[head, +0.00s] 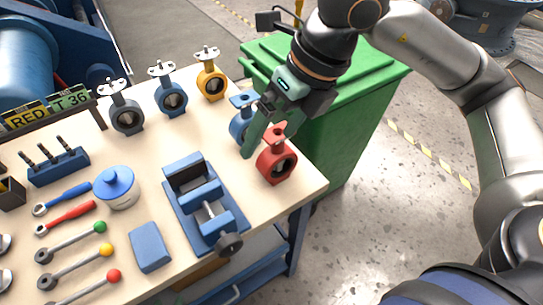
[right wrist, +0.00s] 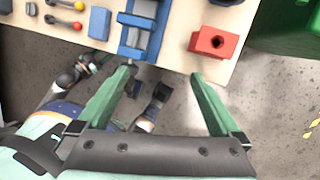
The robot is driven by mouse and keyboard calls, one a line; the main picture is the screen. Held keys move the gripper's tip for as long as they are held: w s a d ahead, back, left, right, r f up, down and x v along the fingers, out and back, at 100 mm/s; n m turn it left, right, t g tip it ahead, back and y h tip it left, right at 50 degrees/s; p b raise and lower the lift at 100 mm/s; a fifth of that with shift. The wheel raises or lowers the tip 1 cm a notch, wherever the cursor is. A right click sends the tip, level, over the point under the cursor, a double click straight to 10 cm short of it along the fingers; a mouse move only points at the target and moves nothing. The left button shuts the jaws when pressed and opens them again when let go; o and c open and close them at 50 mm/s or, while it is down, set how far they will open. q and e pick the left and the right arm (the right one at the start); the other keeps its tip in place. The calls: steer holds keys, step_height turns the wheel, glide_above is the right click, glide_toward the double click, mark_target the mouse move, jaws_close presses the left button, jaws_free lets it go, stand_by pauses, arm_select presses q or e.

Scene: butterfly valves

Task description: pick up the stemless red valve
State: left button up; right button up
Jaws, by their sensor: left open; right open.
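The red valve (head: 277,166) stands upright near the table's right corner, with a flat top flange and no stem showing above it. In the right wrist view the red valve (right wrist: 206,41) shows a dark hole and lies beyond the fingertips, toward the right finger. My right gripper (head: 262,132) is above and beside the red valve, overlapping its top edge in the head view. Its green fingers are open, with nothing between them in the right wrist view (right wrist: 162,76). I cannot tell whether a finger touches the valve.
A blue valve (head: 239,126) stands close behind my right gripper, partly hidden. Yellow (head: 211,85), blue (head: 171,99) and grey (head: 126,118) valves line the back. A blue vise (head: 222,223) sits left of the red valve. A green bin (head: 352,110) stands beside the table.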

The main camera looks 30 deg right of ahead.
steer(key=w+d+r+m+t+h, duration=0.1)
steer(key=w+d+m+t+h, duration=0.15)
steer(key=d, duration=0.35)
steer(key=b, duration=0.1)
glide_toward(276, 136)
step_height(276, 136, down, 3)
steer(key=w+x, duration=0.1)
steer(key=x, duration=0.4)
steer(key=shift+w+f+n, duration=0.15)
steer(key=shift+w+n, duration=0.05)
steer(key=shift+n, duration=0.25)
steer(key=shift+a, duration=0.15)
jaws_close()
